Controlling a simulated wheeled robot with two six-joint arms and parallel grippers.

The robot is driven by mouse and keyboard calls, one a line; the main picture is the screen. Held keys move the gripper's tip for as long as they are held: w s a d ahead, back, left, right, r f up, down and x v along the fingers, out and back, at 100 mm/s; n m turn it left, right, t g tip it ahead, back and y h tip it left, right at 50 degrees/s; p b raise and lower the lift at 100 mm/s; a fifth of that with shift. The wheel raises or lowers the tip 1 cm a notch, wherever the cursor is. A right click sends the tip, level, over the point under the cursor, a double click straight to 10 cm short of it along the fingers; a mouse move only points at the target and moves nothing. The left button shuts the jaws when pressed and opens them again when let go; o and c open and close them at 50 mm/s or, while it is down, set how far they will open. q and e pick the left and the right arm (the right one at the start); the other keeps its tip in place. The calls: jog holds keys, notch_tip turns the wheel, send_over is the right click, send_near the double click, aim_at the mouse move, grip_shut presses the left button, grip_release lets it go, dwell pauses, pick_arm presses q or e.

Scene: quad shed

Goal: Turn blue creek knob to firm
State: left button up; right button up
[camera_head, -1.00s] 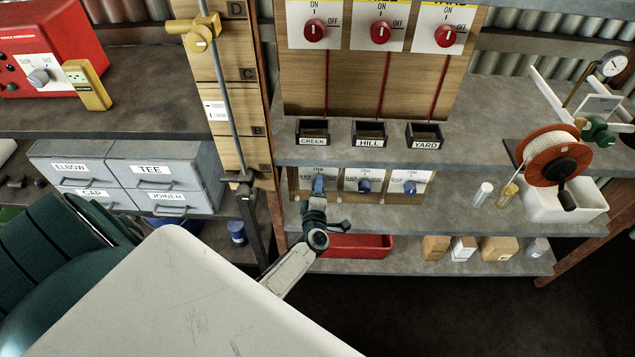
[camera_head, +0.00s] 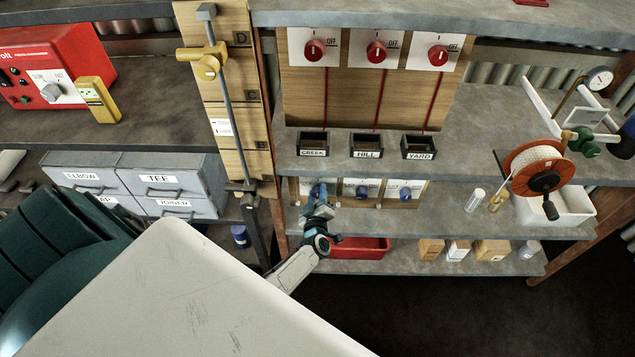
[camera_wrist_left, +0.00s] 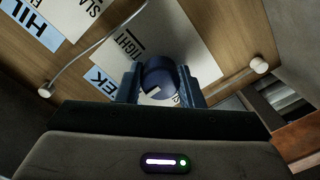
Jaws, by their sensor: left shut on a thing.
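The blue creek knob (camera_wrist_left: 158,77) sits on a white card on the wooden board in the left wrist view. My left gripper (camera_wrist_left: 158,88) is shut on it, with one finger on each side. The card carries the word "TIGHT" and part of a blue label; the rest is covered by the knob and fingers. In the head view my left gripper (camera_head: 318,192) reaches to the leftmost of three blue knobs, below the box labelled CREEK (camera_head: 313,144), and mostly hides that knob. The knob's pointer is hard to read. My right gripper is not in view.
Two more blue knobs, the middle one (camera_head: 362,191) and the right one (camera_head: 405,193), are on the same board. A red tray (camera_head: 358,247) and small boxes (camera_head: 431,249) stand on the shelf below. Red switches (camera_head: 376,52) are above. A hose reel (camera_head: 537,170) stands at right.

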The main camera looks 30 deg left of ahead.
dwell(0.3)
pick_arm(q)
jog(key=o, duration=1)
jog(key=v, duration=1)
jog(key=shift+s+d, duration=0.3)
